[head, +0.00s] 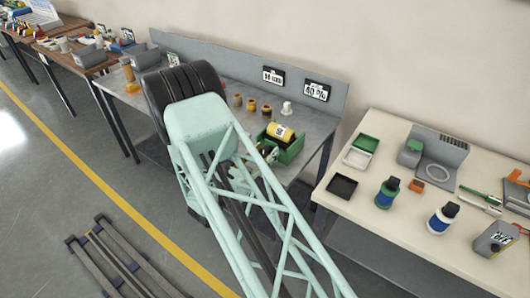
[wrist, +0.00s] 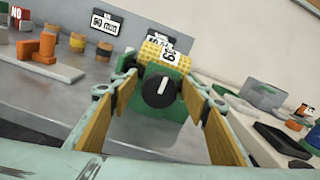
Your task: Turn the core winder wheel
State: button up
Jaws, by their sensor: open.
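The core winder is a green block with a yellow roll (wrist: 165,47) that bears a white number label. Its wheel, a round black knob (wrist: 158,91) with a white mark, faces me in the wrist view. My gripper (wrist: 159,88) is open, with one yellow-brown finger pad on each side of the knob. I cannot tell whether the pads touch it. In the head view, the yellow roll (head: 280,133) and green winder body (head: 291,152) sit near the right end of the grey bench. My gripper is largely hidden behind my arm there.
Small orange and brown jars (head: 251,105) and a white fitting (head: 287,108) stand behind the winder on the grey bench (head: 318,124). A cream table (head: 357,197) at right holds trays, bottles and a grey fixture. Signs (head: 316,91) stand along the back panel.

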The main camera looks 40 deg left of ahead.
jog(key=c, duration=0.9)
jog(key=shift+n, duration=0.4)
jog(key=n, duration=0.5)
jog(key=shift+a, duration=0.1)
jog(key=n+p, duration=0.1)
jog(key=n, duration=0.5)
jog(key=shift+a+f, duration=0.1)
jog(key=shift+f, duration=0.05)
jog(key=o, duration=0.9)
